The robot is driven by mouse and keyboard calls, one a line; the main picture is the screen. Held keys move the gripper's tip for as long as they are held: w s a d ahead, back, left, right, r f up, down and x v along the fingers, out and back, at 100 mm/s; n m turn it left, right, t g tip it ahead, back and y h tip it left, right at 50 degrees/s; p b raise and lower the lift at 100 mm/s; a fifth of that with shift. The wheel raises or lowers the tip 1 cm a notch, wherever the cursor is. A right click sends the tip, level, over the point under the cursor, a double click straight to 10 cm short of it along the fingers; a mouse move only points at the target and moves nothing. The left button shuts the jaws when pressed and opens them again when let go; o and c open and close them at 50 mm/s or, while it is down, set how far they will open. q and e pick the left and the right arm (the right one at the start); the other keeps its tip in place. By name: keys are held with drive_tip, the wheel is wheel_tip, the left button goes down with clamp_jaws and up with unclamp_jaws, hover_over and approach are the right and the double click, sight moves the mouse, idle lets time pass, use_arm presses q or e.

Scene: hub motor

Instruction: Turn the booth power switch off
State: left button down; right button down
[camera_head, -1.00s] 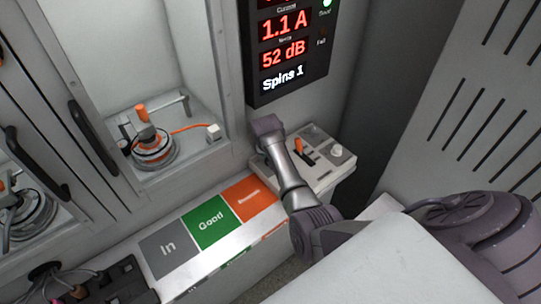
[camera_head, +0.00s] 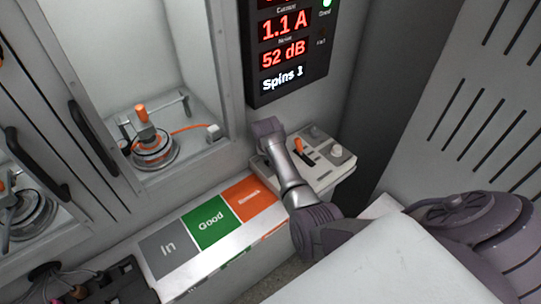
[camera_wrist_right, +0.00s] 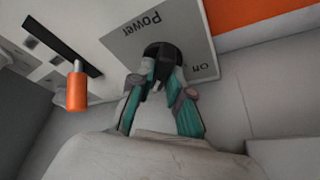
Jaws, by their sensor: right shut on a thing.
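The power switch is a black rotary knob (camera_wrist_right: 161,52) on a grey plate marked "Power" in the right wrist view. My right gripper (camera_wrist_right: 160,82) has its two teal-padded fingers closed around the knob. In the head view my right arm reaches from the lower right to the left side of the control box (camera_head: 325,180). The fingers and the knob are hidden there behind my wrist. My left gripper is not in view.
An orange lever (camera_head: 299,146) stands on the control box, beside the wrist; it also shows in the wrist view (camera_wrist_right: 77,90). A display (camera_head: 287,50) reads 1.1 A, 52 dB, Spins 1. A hub motor (camera_head: 153,149) sits in the booth. Grey, green (camera_head: 210,222) and orange bin labels lie in front.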

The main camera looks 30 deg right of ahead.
drive_tip(key=shift+s+d+r+n+y+p, duration=0.15)
drive_tip(key=shift+n+y+p, duration=0.25)
drive_tip(key=shift+n+p, duration=1.2)
drive_tip(key=shift+n, duration=0.2)
drive_tip(key=n+y+p, duration=0.1)
drive_tip(key=n, duration=0.1)
drive_tip(key=shift+d+n+t+y, duration=0.1)
drive_tip(key=shift+n+t+y, duration=0.2)
drive_tip(key=shift+t, duration=0.1)
drive_tip(key=shift+n+y, duration=0.3)
drive_tip(key=shift+n, duration=0.6)
drive_tip(key=shift+d+f+n+y+b, duration=0.1)
drive_tip(key=shift+f+n+y+b, duration=0.2)
drive_tip(key=shift+n, duration=0.6)
drive_tip(key=n+y+b, duration=0.1)
drive_tip(key=n, duration=0.1)
drive_tip(key=shift+n+b, duration=0.4)
drive_tip(key=n+g+y+b, duration=0.1)
drive_tip(key=n+b, duration=0.2)
drive_tip(key=shift+r+n+g+y+b, duration=0.1)
drive_tip(key=shift+n+g+y+b, duration=0.25)
drive_tip(key=shift+n+b, duration=0.75)
